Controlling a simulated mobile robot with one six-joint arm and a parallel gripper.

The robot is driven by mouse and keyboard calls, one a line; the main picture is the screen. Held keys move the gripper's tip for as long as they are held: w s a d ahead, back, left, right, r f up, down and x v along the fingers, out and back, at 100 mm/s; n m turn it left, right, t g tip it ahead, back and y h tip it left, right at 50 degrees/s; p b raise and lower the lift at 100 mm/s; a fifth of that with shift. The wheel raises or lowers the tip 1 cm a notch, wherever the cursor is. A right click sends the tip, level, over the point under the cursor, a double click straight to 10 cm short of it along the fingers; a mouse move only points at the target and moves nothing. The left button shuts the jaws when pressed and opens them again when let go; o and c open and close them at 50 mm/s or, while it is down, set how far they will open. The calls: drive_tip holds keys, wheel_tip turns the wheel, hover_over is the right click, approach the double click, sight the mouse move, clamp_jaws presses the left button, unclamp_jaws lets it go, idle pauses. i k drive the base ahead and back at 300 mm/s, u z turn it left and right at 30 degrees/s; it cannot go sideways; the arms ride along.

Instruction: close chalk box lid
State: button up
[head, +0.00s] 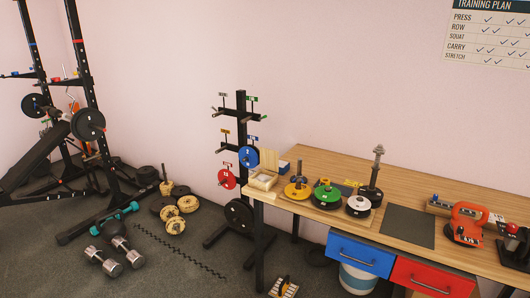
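A small pale wooden box (263,181), which looks like the chalk box, sits at the left end of the wooden table. Something whitish shows inside it. A pale wooden panel (270,150) rises behind the box and appears to be its lid, standing open and roughly upright. The exact hinge line is too small to make out. My gripper is not in view.
Yellow (297,190), green (327,194) and black (358,206) weight plates stand right of the box. A dark post (376,175) rises behind them. A plate rack (241,150) stands left of the table. A dark mat (407,226) lies bare.

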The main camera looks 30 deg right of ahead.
sight(269, 158)
drive_tip(key=i, duration=0.9)
drive_tip(key=z, duration=0.05)
